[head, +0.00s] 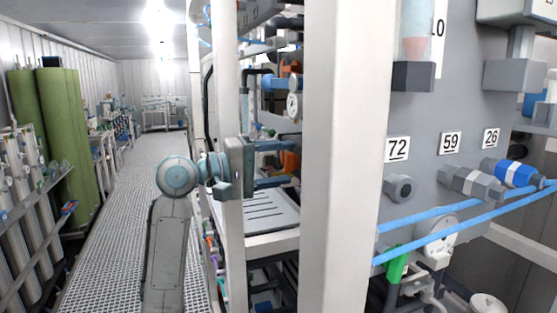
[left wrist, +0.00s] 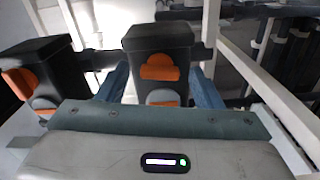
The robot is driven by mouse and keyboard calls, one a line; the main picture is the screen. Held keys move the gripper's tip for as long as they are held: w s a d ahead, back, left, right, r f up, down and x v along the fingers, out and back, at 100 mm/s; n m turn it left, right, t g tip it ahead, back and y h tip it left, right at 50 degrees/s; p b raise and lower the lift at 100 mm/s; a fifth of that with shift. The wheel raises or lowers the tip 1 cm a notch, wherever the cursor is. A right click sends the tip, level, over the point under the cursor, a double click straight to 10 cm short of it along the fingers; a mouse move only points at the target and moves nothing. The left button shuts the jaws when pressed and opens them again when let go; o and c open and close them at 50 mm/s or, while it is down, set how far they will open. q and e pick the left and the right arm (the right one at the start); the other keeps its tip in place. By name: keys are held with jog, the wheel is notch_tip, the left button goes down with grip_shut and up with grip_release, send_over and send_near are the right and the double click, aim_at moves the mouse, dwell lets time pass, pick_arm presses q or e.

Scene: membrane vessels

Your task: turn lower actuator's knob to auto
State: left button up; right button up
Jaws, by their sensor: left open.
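My left gripper (head: 275,164) is open in the head view, reaching into the frame past the white post. An orange part (head: 290,161) shows just beyond its fingers. In the left wrist view, two blue-grey fingers (left wrist: 160,88) stand apart at either side of a black actuator box (left wrist: 158,38) with an orange knob (left wrist: 160,68). The fingers do not appear closed on it; the exact gap in depth is unclear. A second black box (left wrist: 35,52) with an orange knob (left wrist: 22,82) is at the left. I cannot tell which is the lower actuator, nor read any knob label.
A wide white post (head: 345,160) stands right of the gripper, with a grey panel (head: 440,110) beyond it. Pipes and a gauge (head: 293,105) crowd the rack. Blue straps (head: 450,225) cross at the right. The grating aisle (head: 115,210) at left is free.

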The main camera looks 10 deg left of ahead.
pick_arm(q)
jog(key=shift+c, duration=0.2)
jog(key=c, duration=1)
jog(key=shift+o, duration=0.2)
